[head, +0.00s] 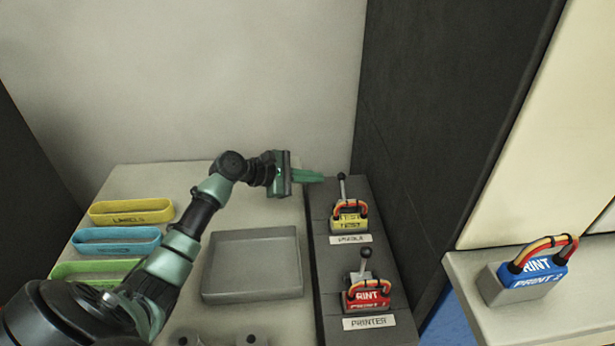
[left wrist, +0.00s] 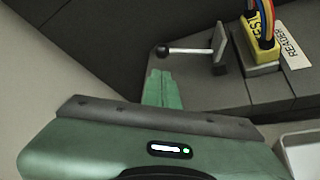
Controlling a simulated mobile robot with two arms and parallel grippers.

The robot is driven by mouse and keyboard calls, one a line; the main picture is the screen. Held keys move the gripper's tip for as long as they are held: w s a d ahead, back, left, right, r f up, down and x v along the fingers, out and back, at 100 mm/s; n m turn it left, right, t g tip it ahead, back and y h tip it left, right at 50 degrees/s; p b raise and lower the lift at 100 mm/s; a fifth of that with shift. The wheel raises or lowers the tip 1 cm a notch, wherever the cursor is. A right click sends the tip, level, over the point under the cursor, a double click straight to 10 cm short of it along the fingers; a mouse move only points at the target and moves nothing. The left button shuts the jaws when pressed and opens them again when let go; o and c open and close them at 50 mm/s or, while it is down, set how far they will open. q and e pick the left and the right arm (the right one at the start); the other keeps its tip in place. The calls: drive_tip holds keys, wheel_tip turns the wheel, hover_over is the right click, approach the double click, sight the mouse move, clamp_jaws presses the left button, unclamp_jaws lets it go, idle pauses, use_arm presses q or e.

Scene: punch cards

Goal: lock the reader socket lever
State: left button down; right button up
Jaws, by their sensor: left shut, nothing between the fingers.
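The reader socket lever (head: 342,187) is a thin rod with a dark ball knob, standing up behind the yellow plug (head: 348,218). In the left wrist view the lever (left wrist: 188,50) runs from its knob to a grey bracket. The yellow plug (left wrist: 262,45) sits in the socket beside the READER label (left wrist: 293,48), with coloured wires looping from it. My left gripper (head: 321,177) is shut and empty, its green fingertips just left of the lever knob. In the left wrist view the fingertips (left wrist: 160,72) appear close to the knob; contact cannot be told. My right gripper is out of view.
The printer socket lever (head: 366,254) stands behind a red plug (head: 366,297) on the same dark block. A grey tray (head: 250,297) and yellow, blue and green bins lie left. A dark wall (head: 440,120) rises right; a blue plug (head: 540,272) rests on the right shelf.

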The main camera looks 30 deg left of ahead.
sight(330, 189)
use_arm(q)
drive_tip(key=x, duration=0.4)
drive_tip(key=shift+w+d+f, duration=0.15)
drive_tip(key=shift+w, duration=0.1)
drive_tip(key=shift+w+d+f, duration=0.25)
drive_tip(key=shift+w+d, duration=0.05)
drive_tip(key=shift+w, duration=0.2)
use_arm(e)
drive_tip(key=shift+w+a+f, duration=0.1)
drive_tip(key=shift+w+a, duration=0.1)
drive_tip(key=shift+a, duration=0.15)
